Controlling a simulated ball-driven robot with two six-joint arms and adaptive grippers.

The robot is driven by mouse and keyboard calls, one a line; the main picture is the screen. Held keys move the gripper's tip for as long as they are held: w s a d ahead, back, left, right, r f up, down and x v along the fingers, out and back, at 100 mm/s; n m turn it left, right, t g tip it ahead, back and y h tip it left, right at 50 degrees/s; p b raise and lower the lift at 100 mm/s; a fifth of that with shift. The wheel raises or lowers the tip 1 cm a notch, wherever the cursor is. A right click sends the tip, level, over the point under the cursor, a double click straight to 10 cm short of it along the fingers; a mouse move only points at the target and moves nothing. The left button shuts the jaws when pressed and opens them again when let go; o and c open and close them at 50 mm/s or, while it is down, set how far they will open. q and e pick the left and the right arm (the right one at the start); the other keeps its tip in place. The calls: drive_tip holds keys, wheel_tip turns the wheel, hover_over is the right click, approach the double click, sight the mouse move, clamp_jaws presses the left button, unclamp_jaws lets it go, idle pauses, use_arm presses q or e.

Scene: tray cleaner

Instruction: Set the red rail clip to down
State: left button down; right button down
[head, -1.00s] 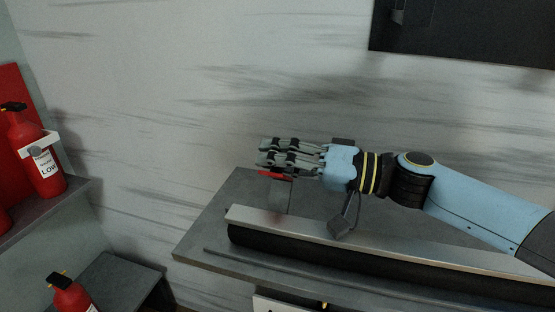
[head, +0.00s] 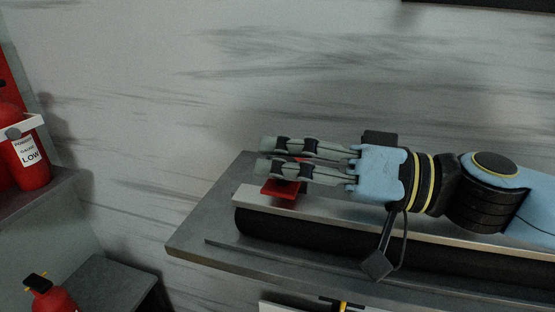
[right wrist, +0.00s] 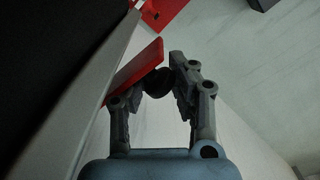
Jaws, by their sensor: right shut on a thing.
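The red rail clip (head: 280,189) shows at the left end of the metal rail, just under and in front of my right gripper's fingers. In the right wrist view its red plate (right wrist: 140,68) slants beside the left finger. A dark rounded part (right wrist: 158,82) sits between the fingertips. My right gripper (head: 268,157) reaches in from the right, level above the rail; it also shows in the right wrist view (right wrist: 164,72). It is shut on the clip, whose far side the fingers hide. My left gripper is not in view.
The metal rail with a dark roller (head: 330,237) runs along a grey tabletop (head: 200,228). Red fire extinguishers (head: 22,150) stand on a shelf at left, one (head: 50,296) lower down. Another red piece (right wrist: 160,12) shows at the top of the wrist view. The wall behind is bare.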

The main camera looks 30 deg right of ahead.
drive_tip(key=shift+f, duration=0.1)
drive_tip(key=c, duration=1)
unclamp_jaws()
drive_tip(key=shift+s, duration=0.15)
